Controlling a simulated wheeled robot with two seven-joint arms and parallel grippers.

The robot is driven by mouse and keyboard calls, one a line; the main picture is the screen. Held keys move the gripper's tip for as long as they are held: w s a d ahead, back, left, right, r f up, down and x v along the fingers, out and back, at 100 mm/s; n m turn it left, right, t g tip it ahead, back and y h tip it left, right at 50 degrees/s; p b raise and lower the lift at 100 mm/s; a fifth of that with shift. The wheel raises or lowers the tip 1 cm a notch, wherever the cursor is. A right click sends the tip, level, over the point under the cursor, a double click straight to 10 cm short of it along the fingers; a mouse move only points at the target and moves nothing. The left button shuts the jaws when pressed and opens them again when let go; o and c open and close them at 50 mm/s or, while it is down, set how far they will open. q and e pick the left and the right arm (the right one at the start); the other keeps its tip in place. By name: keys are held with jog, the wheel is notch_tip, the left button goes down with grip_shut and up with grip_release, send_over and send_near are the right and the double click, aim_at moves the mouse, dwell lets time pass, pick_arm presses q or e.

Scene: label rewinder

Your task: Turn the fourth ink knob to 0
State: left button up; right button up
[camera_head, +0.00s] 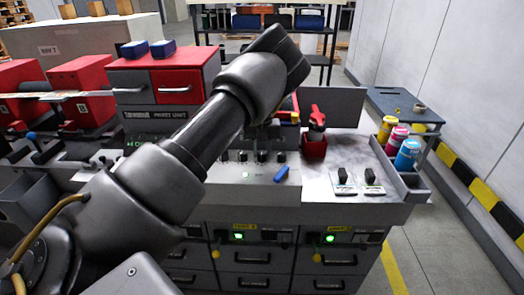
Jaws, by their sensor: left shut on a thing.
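A row of small black ink knobs (262,156) sits on the light front panel of the machine, in the middle of the view. The knob at the right end of the visible row (280,156) looks like the fourth ink knob; its pointer is too small to read. My left arm crosses from the lower left, bends at the top centre and comes down behind itself to the panel. My left gripper (270,136) is shut at the knobs, partly hidden behind my arm; I cannot make out its fingertips clearly. My right gripper is out of view.
Ink bottles (407,154) stand at the right edge. Red unit boxes (162,79) are at left.

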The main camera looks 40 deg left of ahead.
aim_at(262, 152)
pick_arm(q)
jog(key=m, duration=0.4)
jog(key=shift+m, duration=0.3)
jog(key=m+b, duration=0.1)
jog(key=m, duration=0.3)
jog(key=shift+a+r+m, duration=0.1)
jog(key=shift+m, duration=0.3)
jog(key=o, duration=1)
jog(key=shift+c, duration=0.2)
notch_tip(262, 152, up, 11)
jog(key=b, duration=0.1)
